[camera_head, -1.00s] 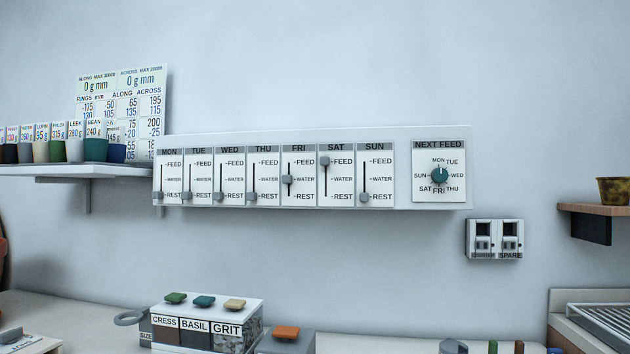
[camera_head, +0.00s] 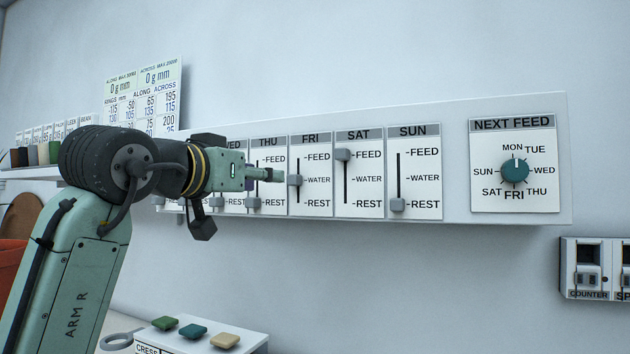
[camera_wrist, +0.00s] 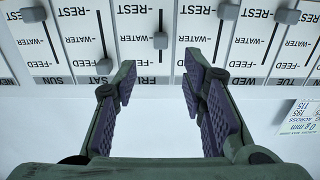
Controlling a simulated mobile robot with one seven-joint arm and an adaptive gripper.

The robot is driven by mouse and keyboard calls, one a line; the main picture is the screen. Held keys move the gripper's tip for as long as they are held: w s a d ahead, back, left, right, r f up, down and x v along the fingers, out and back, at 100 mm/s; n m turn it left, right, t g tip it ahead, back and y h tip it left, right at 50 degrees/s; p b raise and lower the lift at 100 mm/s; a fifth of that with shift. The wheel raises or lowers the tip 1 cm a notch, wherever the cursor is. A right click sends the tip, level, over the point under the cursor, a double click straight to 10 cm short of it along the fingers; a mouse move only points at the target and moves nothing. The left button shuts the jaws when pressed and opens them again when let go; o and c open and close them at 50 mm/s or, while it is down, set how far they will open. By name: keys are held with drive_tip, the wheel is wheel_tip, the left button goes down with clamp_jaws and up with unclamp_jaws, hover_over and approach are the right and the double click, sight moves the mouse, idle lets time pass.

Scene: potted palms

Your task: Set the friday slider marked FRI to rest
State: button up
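The FRI slider has a grey handle (camera_head: 295,180) that stands at WATER, midway between FEED above and REST below. In the wrist view, which is upside down, the FRI handle (camera_wrist: 160,40) lies between and beyond my fingertips. My gripper (camera_head: 277,175) shows side-on in the head view, its tip over the THU strip, just left of the FRI handle. In the wrist view my gripper (camera_wrist: 160,75) is open with nothing between its fingers. The fingers seem clear of the handle, though the exact gap is hard to tell.
The neighbouring SAT handle (camera_head: 343,155) is at FEED. The THU handle (camera_head: 252,203) and SUN handle (camera_head: 397,205) are at REST. A NEXT FEED dial (camera_head: 515,170) is at right. My arm hides the leftmost sliders.

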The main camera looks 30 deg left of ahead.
sight(290, 179)
drive_tip(key=w, duration=0.3)
drive_tip(key=w+p, duration=0.1)
drive_tip(key=w, duration=0.6)
drive_tip(key=shift+a+p, duration=0.4)
clamp_jaws()
